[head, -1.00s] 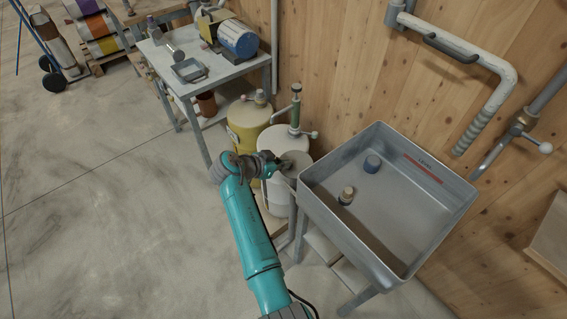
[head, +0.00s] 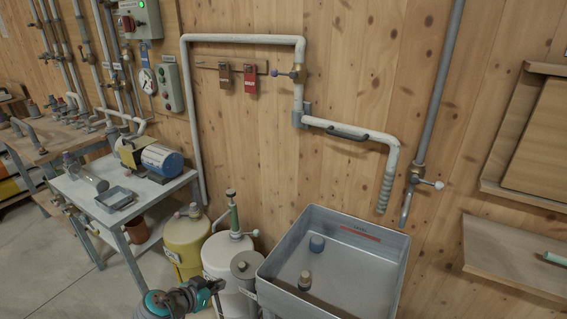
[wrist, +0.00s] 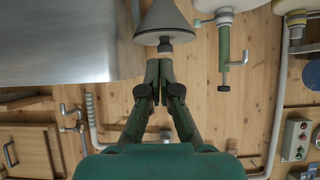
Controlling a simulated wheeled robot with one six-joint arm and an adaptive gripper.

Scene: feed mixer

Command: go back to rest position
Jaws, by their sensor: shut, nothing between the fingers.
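My gripper (head: 214,288) shows at the bottom of the head view, in front of the white drum (head: 218,258) and left of the grey sink (head: 398,262). In the wrist view my gripper (wrist: 159,66) has its two green fingers together, with nothing held between them. Its tips point toward a grey cone-shaped thing (wrist: 166,22) with a small brownish end; I cannot tell whether they touch. Most of my arm is outside the head view.
A yellow drum (head: 187,243) and a grey cylinder (head: 245,270) stand close beside the white drum. A metal table (head: 80,200) stands left; floor (head: 60,275) is clear at lower left.

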